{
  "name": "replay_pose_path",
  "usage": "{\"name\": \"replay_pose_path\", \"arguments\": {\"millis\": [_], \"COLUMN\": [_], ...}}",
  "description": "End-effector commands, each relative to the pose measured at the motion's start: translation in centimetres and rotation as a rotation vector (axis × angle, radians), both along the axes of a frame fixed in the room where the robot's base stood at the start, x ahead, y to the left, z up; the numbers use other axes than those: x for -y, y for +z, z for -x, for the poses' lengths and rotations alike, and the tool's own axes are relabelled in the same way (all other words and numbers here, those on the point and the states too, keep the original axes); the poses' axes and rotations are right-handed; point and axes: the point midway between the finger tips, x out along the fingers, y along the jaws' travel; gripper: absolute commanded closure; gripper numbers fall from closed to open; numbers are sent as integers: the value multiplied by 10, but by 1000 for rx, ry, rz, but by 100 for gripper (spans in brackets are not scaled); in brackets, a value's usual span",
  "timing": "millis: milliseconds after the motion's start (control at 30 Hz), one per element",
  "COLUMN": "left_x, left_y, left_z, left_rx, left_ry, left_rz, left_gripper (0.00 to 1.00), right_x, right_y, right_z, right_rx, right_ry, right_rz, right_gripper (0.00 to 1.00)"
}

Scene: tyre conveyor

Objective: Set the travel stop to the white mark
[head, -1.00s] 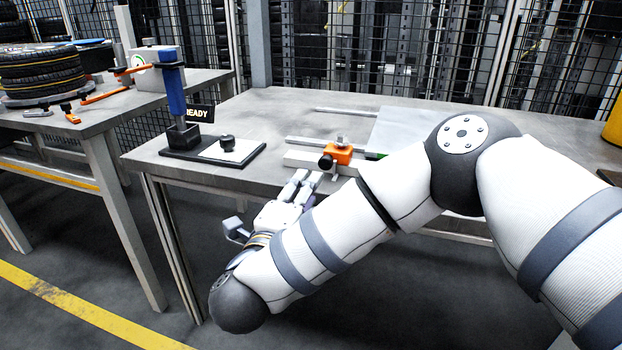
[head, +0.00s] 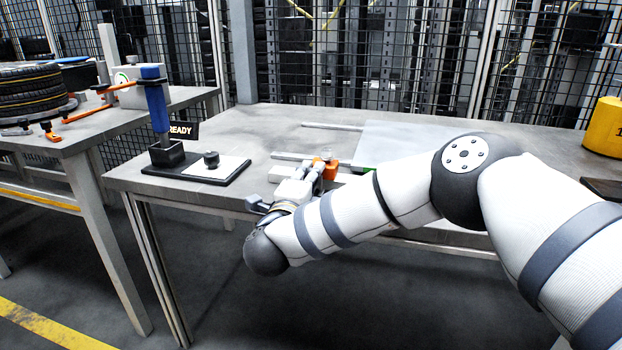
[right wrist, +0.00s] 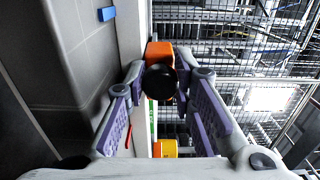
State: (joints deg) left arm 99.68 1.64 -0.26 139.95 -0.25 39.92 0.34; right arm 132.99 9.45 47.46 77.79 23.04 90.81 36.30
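The travel stop is an orange block (head: 331,169) on a pale rail (head: 283,172) near the front of the table. In the right wrist view, the orange block (right wrist: 160,52) shows with a round black knob (right wrist: 160,81) facing the camera. My right gripper (head: 318,167) is at the block, its fingers pointing at it. In the wrist view my right gripper (right wrist: 160,70) is open, one finger on each side of the knob and block; I cannot tell whether they touch. A green strip (right wrist: 153,120) lies along the rail. I cannot make out the white mark. My left gripper is out of view.
The table (head: 265,125) holds a grey plate (head: 400,140), a black base with a blue post (head: 155,105), and a READY sign (head: 181,131). A yellow cylinder (head: 605,127) stands at right. Tyres (head: 30,90) lie on the left table. Mesh fencing (head: 400,60) stands behind.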

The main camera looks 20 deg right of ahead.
Motion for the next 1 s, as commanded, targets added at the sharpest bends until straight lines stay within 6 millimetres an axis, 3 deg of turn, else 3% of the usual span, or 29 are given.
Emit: {"name": "replay_pose_path", "arguments": {"millis": [500,533,567,867,1000], "left_x": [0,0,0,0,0], "left_y": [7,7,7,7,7], "left_z": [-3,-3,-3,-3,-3], "left_rx": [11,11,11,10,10], "left_ry": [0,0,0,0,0], "left_rz": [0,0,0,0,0], "left_gripper": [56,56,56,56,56], "right_x": [3,3,3,2,-10], "right_y": [1,1,1,0,0], "right_z": [2,2,2,3,18], "right_rx": [1,1,1,0,-2], "right_ry": [-1,-1,-1,0,5], "right_rz": [0,0,0,0,-1], "right_gripper": [100,75,68,68,68]}}
